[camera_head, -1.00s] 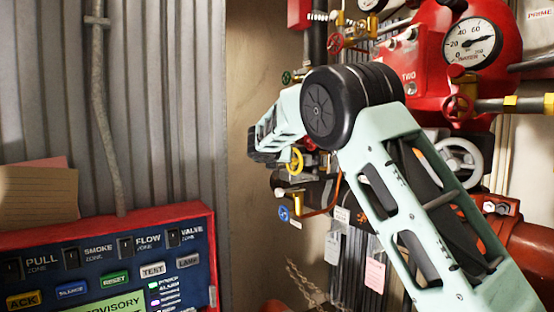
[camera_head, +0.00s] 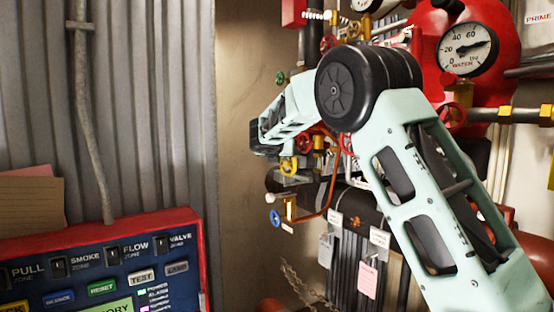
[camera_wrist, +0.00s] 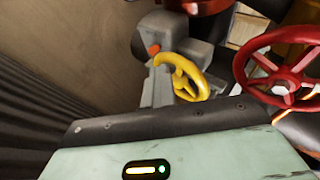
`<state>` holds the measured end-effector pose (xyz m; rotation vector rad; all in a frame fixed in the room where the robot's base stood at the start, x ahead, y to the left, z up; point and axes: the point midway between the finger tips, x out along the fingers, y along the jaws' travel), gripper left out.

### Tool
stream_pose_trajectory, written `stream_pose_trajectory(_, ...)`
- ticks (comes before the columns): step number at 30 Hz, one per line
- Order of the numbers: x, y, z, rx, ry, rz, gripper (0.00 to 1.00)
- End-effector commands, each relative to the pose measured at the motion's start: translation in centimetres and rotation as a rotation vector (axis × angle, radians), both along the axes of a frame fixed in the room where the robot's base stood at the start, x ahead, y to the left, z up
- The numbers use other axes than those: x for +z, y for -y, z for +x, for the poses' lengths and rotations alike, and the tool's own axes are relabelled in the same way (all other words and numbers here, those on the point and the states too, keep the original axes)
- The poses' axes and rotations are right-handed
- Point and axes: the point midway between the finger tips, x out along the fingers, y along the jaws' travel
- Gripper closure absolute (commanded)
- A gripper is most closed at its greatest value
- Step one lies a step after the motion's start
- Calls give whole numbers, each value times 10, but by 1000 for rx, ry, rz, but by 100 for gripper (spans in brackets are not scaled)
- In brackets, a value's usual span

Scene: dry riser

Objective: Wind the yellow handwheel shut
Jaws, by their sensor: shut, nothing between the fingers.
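The yellow handwheel (camera_head: 289,166) is on the pipework in the middle of the head view, just below and right of my gripper's dark end (camera_head: 260,137). In the wrist view the yellow handwheel (camera_wrist: 190,77) is seen at a slant, right of the grey fingers of my gripper (camera_wrist: 158,82). The fingers look shut and hold nothing. They overlap the wheel's left edge in this view, and I cannot tell whether they touch it. My arm hides part of the pipework behind it.
A larger red handwheel (camera_wrist: 283,68) is close on the right in the wrist view. A blue handwheel (camera_head: 275,218) sits lower left of the yellow one, and a green one (camera_head: 281,77) above. A control panel (camera_head: 105,255) stands lower left. A gauge (camera_head: 467,48) is upper right.

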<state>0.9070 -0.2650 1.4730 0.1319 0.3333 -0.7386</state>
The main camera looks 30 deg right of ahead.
Motion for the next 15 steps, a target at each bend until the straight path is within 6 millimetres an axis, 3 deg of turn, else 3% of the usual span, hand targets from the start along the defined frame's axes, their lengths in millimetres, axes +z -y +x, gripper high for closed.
stream_pose_trajectory(6,0,3,-24,-6,1,-3,100)
stream_pose_trajectory(15,-6,4,-37,-7,0,-2,100)
